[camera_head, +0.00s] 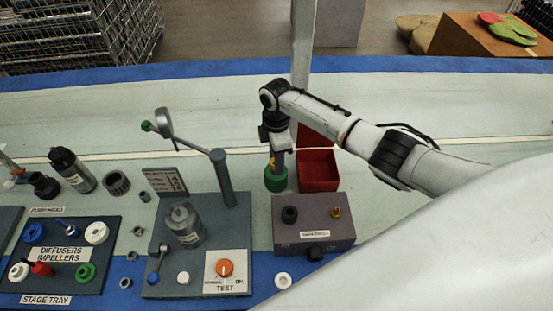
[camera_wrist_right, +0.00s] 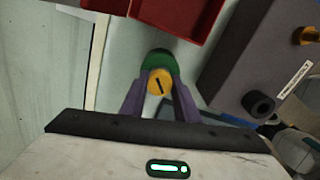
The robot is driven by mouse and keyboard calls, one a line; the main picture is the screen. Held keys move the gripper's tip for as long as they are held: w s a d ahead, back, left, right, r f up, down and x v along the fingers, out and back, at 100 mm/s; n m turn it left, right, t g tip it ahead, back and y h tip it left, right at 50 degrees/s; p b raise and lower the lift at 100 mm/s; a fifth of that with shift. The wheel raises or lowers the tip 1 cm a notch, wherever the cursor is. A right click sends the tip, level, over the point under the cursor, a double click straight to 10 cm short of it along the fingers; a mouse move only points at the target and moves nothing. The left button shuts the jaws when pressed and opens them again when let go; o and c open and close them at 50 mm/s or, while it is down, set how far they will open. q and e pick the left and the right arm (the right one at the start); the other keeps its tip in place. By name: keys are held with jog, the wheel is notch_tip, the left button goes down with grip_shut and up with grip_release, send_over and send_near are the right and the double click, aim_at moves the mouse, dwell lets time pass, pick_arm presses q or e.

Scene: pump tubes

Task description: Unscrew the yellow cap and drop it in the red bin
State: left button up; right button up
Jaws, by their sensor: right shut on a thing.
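The yellow cap (camera_wrist_right: 159,81) is round with a dark slot and sits between the purple fingers of my right gripper (camera_wrist_right: 160,92). A green cylinder (camera_wrist_right: 160,62) shows just beyond the cap in the right wrist view. In the head view my right gripper (camera_head: 277,160) points down over the green cylinder (camera_head: 276,179), mostly hiding the cap. I cannot tell whether the cap is still seated on the cylinder. The red bin (camera_head: 319,170) is open and stands just right of the gripper; a red bin wall also shows in the right wrist view (camera_wrist_right: 190,20). My left gripper is out of view.
A grey box (camera_head: 313,240) with a black knob and a brass fitting stands in front of the bin. A test stand (camera_head: 205,255) with a post and lever is to the left. A stage tray (camera_head: 60,255) with coloured parts lies further left. The bench behind is clear.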

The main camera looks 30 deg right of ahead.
jog(key=shift+o, duration=0.2)
jog(key=shift+n, duration=1.7)
jog(key=n, duration=0.3)
jog(key=shift+b, duration=0.35)
jog(key=shift+c, duration=0.2)
jog(key=o, duration=1)
jog(key=shift+c, duration=0.2)
